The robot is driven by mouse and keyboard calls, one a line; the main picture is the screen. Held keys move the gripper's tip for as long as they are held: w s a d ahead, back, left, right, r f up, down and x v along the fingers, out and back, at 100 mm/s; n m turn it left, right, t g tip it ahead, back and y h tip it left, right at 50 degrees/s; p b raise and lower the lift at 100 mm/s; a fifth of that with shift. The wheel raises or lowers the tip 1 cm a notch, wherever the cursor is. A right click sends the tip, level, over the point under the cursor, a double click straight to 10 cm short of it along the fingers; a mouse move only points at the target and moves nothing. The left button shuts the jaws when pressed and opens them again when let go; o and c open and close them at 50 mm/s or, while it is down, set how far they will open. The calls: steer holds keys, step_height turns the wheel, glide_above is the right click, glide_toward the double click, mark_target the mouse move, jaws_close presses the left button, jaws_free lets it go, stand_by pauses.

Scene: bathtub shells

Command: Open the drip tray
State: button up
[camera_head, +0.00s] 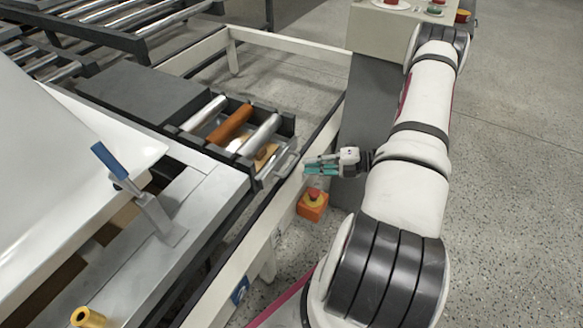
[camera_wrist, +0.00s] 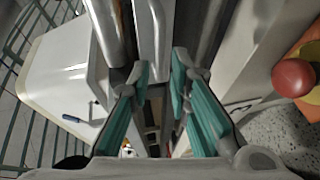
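The dark tray (camera_head: 187,133), a drawer-like box that I take for the drip tray, sticks out of the bench side in the head view. Silver and orange cylinders lie in it. A grey bar handle (camera_head: 288,163) is on its right-hand end. My gripper (camera_head: 307,166) is just right of the handle, fingers pointing at it, apparently with a small gap. In the wrist view my gripper (camera_wrist: 160,72) is open, its teal-padded fingers apart. Pale and metallic bars show beyond the fingertips; I cannot tell which is the handle. Nothing is visibly held.
A red button on an orange box (camera_head: 313,205) stands low beneath my gripper. A white frame beam (camera_head: 255,250) runs below the tray. A white shell (camera_head: 60,190) and a blue-handled clamp (camera_head: 140,190) are at left. Roller conveyors (camera_head: 130,20) stand behind. Speckled floor is clear at right.

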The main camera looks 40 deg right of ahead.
mark_target(291, 165)
steer(key=b+x, duration=0.1)
steer(key=x, duration=0.5)
steer(key=shift+w+a, duration=0.15)
steer(key=shift+a, duration=0.05)
jaws_close()
